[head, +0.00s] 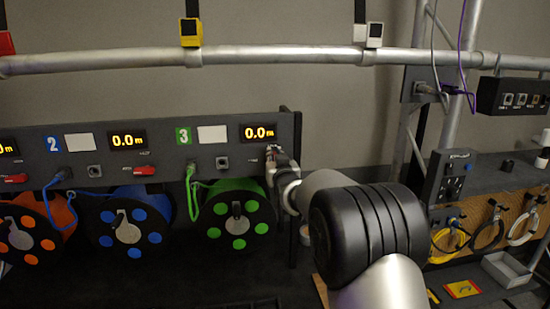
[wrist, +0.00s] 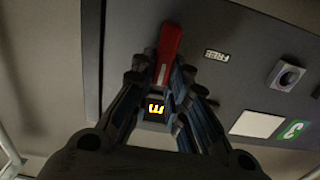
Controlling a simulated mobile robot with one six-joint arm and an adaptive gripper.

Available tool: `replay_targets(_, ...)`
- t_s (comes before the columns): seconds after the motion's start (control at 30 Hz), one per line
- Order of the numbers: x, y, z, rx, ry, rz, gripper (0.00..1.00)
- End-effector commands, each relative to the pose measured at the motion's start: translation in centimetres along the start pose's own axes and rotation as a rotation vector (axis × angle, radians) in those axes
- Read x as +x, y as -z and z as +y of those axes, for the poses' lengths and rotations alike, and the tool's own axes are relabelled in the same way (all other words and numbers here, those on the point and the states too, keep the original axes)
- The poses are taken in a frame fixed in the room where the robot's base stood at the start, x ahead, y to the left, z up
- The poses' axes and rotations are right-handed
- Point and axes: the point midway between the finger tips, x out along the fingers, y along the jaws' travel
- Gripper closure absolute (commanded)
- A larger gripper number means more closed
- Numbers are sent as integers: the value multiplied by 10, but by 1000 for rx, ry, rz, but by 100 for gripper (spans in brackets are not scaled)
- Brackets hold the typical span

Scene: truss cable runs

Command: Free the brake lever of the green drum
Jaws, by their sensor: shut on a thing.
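The green drum (head: 237,222) hangs under panel section 3, at the right end of the winch panel. Its red brake lever (wrist: 168,45) shows in the wrist view, between my fingertips, running roughly along the direction of the panel's side edge. My gripper (head: 273,157) is at the panel face just below the 0.0 m display (head: 258,132); in the wrist view my gripper (wrist: 162,72) is shut on the lever. A FREE label (wrist: 216,55) is beside the lever. In the head view my gripper hides the lever, and its exact angle is unclear.
The blue drum (head: 131,222) and an orange drum (head: 35,230) hang to the left; the red lever (head: 145,171) of section 2 lies sideways. A green cable (head: 193,195) runs from the panel. A dark post (head: 292,190) stands close at the panel's right end.

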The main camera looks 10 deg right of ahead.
Motion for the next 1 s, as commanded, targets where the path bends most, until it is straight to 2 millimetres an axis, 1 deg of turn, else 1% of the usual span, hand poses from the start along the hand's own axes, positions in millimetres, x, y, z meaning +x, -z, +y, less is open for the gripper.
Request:
replay_targets(0.27,0,0,0,-6,0,1,100)
replay_targets(0.47,0,0,-2,-58,0,3,100)
replay_targets(0.67,0,-2,-6,-183,0,4,100)
replay_targets(1.0,0,-5,-13,-497,0,3,100)
